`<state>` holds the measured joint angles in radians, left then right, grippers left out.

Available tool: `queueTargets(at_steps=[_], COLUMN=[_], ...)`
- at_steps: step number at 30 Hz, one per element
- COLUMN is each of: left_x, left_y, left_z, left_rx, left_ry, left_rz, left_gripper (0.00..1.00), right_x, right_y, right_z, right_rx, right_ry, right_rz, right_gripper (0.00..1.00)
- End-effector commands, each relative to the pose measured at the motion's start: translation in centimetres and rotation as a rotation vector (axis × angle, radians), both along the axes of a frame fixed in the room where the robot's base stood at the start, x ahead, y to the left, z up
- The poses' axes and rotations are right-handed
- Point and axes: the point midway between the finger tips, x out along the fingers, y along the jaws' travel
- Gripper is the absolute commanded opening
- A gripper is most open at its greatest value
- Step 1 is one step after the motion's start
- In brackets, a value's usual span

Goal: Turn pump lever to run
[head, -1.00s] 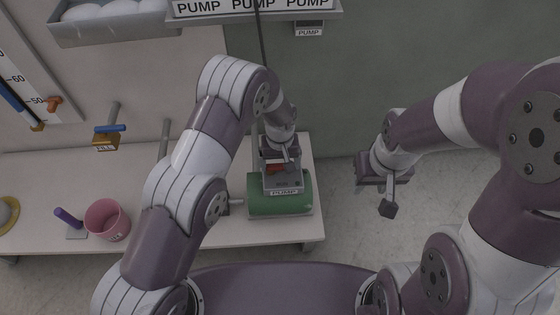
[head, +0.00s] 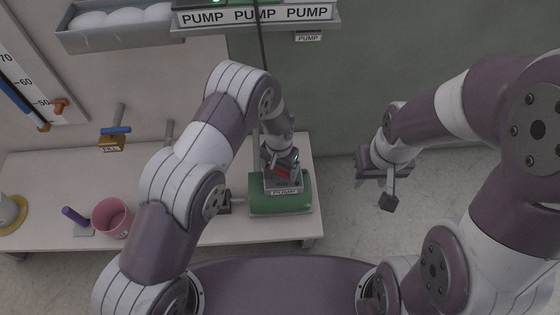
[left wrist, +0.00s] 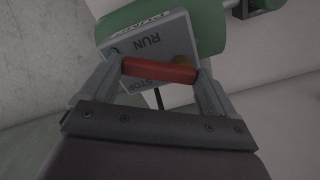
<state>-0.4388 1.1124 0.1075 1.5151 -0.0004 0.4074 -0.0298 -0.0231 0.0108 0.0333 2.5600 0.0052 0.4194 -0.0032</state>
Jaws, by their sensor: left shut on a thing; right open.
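The green pump (head: 280,204) stands on the right end of the table, with a grey plate (left wrist: 143,38) marked RUN and STOP on it. The red pump lever (left wrist: 158,71) lies across the plate between these two words in the left wrist view. My left gripper (left wrist: 161,76) is shut on the lever, with a finger at each end of the red bar. In the head view my left gripper (head: 283,170) is turned at a slant over the plate and hides most of the lever. My right gripper (head: 386,190) is open and empty, right of the table over the floor.
A pink cup (head: 111,217), a purple handle (head: 74,215) and a blue-handled FILL valve (head: 114,135) are to the left. A shelf labelled PUMP (head: 255,15) with a green light is on the wall above. The floor right of the table is clear.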

Motion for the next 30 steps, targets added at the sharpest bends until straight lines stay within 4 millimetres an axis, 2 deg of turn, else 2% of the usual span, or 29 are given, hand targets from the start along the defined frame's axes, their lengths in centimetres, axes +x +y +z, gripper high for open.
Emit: queueTargets(at_steps=[3, 15, 30], left_x=[-0.2, -0.8, -0.9], left_y=[0.1, 0.7, 0.9], left_z=[0.4, 0.2, 0.1], left_rx=[-0.001, -0.001, -0.002], left_ry=[-0.001, -0.002, -0.004], left_rz=[-0.104, -0.394, -0.518], left_gripper=[0.34, 0.34, 0.34], right_x=[0.0, 0.0, 0.0], right_y=[0.0, 0.0, 0.0], right_z=[0.9, 2.2, 2.6], right_rx=[0.000, 0.000, 0.000], right_ry=[0.000, 0.000, 0.000], right_rz=[0.000, 0.000, 0.000], right_gripper=[0.45, 0.45, 0.45])
